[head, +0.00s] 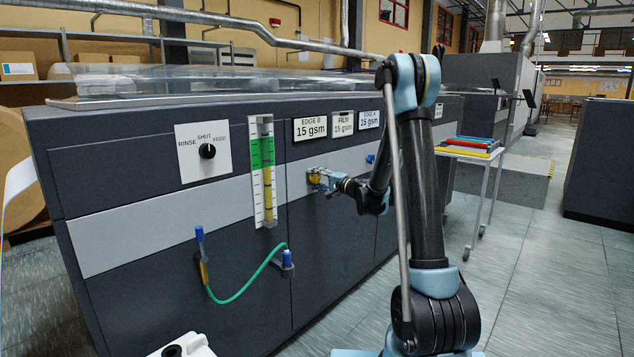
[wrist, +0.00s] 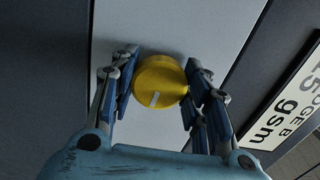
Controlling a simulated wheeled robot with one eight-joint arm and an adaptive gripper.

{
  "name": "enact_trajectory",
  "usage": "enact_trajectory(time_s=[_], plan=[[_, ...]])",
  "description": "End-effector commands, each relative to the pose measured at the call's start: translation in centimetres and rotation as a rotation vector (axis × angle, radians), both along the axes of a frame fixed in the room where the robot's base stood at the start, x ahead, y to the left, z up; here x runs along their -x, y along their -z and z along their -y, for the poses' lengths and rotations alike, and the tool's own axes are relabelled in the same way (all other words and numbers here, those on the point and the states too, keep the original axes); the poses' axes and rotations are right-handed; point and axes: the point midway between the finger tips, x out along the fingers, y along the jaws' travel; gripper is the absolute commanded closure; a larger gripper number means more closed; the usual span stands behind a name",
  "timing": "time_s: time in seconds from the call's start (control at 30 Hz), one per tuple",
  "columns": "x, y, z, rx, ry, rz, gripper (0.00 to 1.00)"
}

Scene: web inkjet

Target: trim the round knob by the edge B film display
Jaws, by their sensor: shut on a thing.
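A round yellow knob (wrist: 158,84) with a pale pointer mark is mounted on the light grey band of the dark machine. In the wrist view my gripper (wrist: 160,88) has its blue fingers on both sides of the knob, shut on it. In the head view my gripper (head: 320,180) reaches the machine front below the displays, and the knob is mostly hidden there. The edge B display (head: 310,129) reads 15 gsm. It also shows at the right of the wrist view (wrist: 284,103), partly cut off.
The film display (head: 342,123) and the edge A display (head: 369,120) also read 15 gsm. Left of them are a green and yellow level gauge (head: 261,170), a rinse/shut/feed dial (head: 207,151) and a green hose (head: 245,285). A cart (head: 471,149) stands to the right.

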Motion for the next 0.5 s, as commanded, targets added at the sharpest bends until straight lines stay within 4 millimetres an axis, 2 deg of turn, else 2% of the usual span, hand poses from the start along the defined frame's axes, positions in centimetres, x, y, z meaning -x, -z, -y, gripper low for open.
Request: enact_trajectory(time_s=[0.47, 0.5], plan=[[0.07, 0.16, -0.08, 0.013, -0.002, 0.012, 0.81], [0.07, 0.16, -0.08, 0.013, -0.002, 0.012, 0.5]])
